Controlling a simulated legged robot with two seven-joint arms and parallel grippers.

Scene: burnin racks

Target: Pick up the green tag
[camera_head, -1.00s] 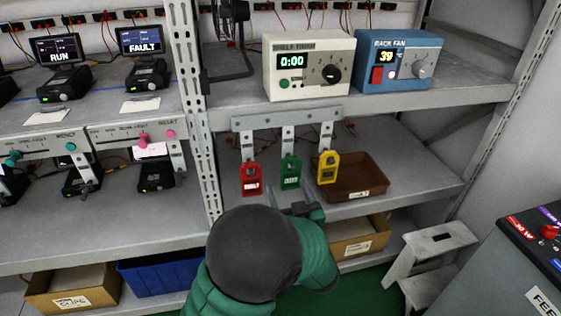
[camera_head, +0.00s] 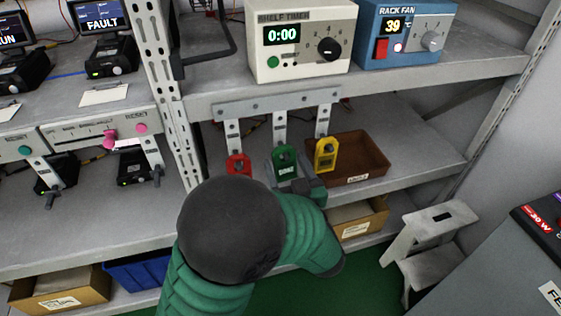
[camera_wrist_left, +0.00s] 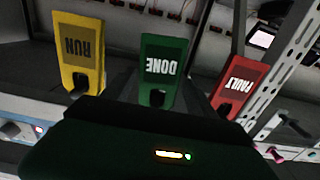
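The green tag (camera_head: 286,160) hangs on the middle hook of a rail, between the red tag (camera_head: 238,164) and the yellow tag (camera_head: 326,154). In the left wrist view the green tag (camera_wrist_left: 163,66) reads DONE and is centred ahead, with the yellow RUN tag (camera_wrist_left: 80,50) and red FAULT tag (camera_wrist_left: 240,85) to its sides. My left gripper (camera_head: 291,183) is at the green tag's lower end. Its dark fingers appear spread on either side of the tag; contact cannot be made out. My forearm hides part of the red tag. My right gripper is not in view.
The grey rail (camera_head: 270,105) hangs under the upper shelf, which holds the shelf timer (camera_head: 300,40) and rack fan box (camera_head: 405,35). A brown tray (camera_head: 365,160) sits close behind the yellow tag. A rack post (camera_head: 165,100) stands left; a step stool (camera_head: 430,240) is right.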

